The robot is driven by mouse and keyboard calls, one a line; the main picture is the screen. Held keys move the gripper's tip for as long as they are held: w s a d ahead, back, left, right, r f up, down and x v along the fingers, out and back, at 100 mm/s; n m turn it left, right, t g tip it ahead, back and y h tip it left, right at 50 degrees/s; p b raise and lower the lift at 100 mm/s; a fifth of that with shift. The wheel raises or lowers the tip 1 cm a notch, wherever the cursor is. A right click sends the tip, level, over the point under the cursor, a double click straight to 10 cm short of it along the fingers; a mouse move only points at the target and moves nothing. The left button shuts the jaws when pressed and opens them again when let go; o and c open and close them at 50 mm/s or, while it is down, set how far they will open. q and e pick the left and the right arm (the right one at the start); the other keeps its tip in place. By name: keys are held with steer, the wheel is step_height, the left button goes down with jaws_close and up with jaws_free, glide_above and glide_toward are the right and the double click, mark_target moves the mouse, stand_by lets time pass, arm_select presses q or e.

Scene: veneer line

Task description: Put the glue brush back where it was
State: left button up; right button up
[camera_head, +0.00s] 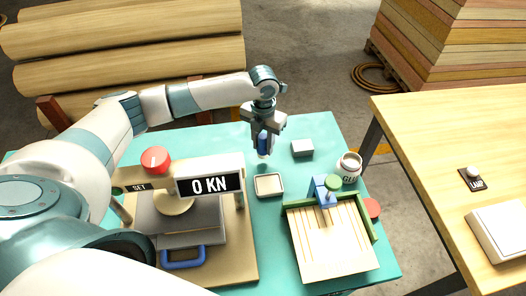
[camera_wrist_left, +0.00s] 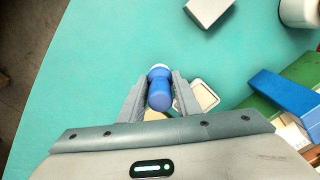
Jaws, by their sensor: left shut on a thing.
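The glue brush (camera_head: 263,145), with a blue handle and a pale lower end, is held by my left gripper (camera_head: 264,133) above the teal table. In the left wrist view the blue handle (camera_wrist_left: 160,94) sits between the two fingers of my left gripper (camera_wrist_left: 158,80), which is shut on it. The brush hangs roughly upright, behind the small cream tray (camera_head: 269,185), which is partly hidden by a finger in the wrist view (camera_wrist_left: 204,96). The white glue pot (camera_head: 348,168) stands to the right, apart from the brush. My right gripper is out of view.
A grey block (camera_head: 302,147) lies right of the brush. A slatted wooden board with green rails (camera_head: 331,240) and a blue clamp (camera_head: 323,189) is at front right. A press with a "0 KN" display (camera_head: 209,184) stands at front left. The teal table (camera_head: 225,140) is clear behind the press.

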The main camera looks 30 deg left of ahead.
mark_target(263, 150)
arm_select(q)
steer(key=shift+f+b, duration=1.2)
steer(key=shift+f, duration=0.35)
steer(key=o, duration=1.1)
steer(key=shift+f, duration=0.1)
